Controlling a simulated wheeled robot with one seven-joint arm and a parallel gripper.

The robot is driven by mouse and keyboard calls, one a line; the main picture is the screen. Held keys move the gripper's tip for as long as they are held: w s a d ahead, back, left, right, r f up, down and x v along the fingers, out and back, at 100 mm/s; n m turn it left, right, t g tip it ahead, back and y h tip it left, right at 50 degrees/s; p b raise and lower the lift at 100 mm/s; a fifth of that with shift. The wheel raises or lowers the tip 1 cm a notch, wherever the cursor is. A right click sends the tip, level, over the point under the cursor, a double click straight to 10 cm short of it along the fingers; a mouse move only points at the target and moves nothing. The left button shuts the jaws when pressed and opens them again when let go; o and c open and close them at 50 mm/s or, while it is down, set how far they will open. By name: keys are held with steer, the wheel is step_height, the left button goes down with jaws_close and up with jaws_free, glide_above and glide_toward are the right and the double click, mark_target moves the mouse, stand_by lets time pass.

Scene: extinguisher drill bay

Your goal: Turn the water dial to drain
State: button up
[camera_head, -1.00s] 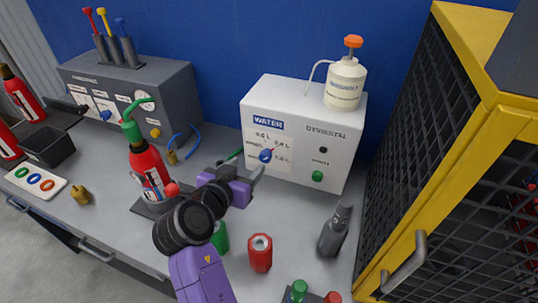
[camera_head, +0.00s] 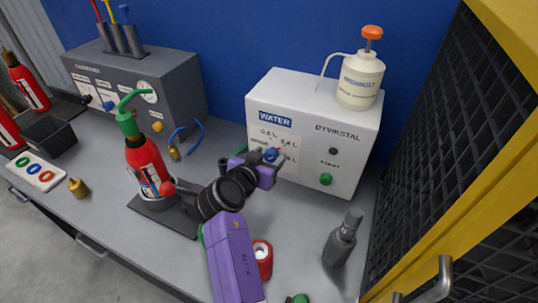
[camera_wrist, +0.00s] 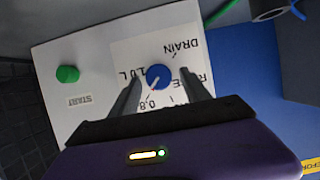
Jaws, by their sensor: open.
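The white water unit (camera_head: 335,115) stands against the blue wall with a "WATER" label. Its blue dial (camera_head: 271,155) shows just beyond my gripper (camera_head: 267,170). In the wrist view, the dial (camera_wrist: 158,77) sits between the two fingertips of my gripper (camera_wrist: 160,79), which is open with a gap on each side. The panel appears upside down there. A pale mark on the dial slants to the lower left, near the "0.8" print. The "DRAIN" print (camera_wrist: 178,47) is at the dial's upper right. Whether the fingers reach the dial's depth is unclear.
A green start button (camera_head: 325,179) is on the unit, and a white bottle (camera_head: 360,80) stands on top. A yellow-framed mesh cabinet (camera_head: 430,200) bounds the right.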

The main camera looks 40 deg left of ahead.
steer(key=shift+w+f, duration=0.15)
steer(key=shift+w, duration=0.05)
jaws_close()
steer(key=shift+a+f+b, duration=0.1)
steer(key=shift+b, duration=0.35)
steer(key=n+h+b, duration=0.1)
steer(key=n+b, duration=0.1)
steer(key=b, duration=0.1)
steer(key=shift+a+f, duration=0.1)
steer(key=n+t+h+b, duration=0.1)
steer(key=n+h+b, duration=0.1)
steer(key=n+b, duration=0.1)
steer(key=shift+s+a+b, duration=0.1)
steer(key=shift+a+b, duration=0.05)
steer(key=shift+b, duration=0.3)
steer(key=shift+t, duration=0.3)
